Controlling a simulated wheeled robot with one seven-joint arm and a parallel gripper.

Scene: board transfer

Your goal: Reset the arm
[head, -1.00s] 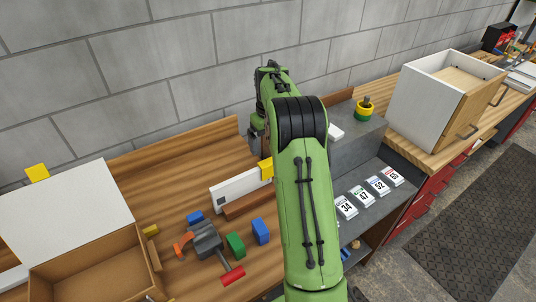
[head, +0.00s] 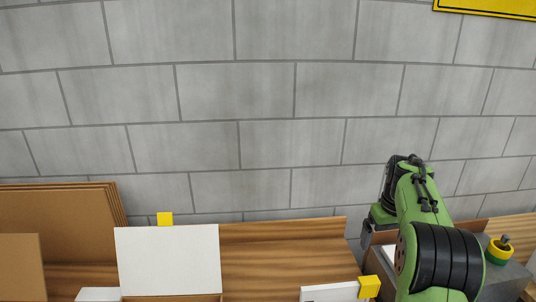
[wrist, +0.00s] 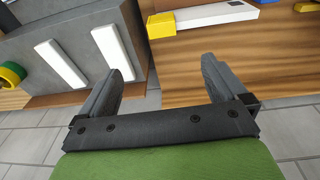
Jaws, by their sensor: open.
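My green arm stands at the lower right of the head view. My gripper (wrist: 160,85) shows in the wrist view with its two grey fingers wide apart and nothing between them. In the head view the gripper is partly seen at the arm's far end, and its fingertips are not clear there. A white board with a yellow block (wrist: 161,26) at its end lies on the wooden bench, beyond the fingers. The same yellow block (head: 369,287) shows beside my arm in the head view.
A white panel (head: 168,260) stands at the lower left, with a yellow piece (head: 165,218) behind it. Brown boards (head: 55,228) lean at the far left. A grey block wall (head: 240,100) closes the back. White strips (wrist: 61,63) lie on a grey surface in the wrist view.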

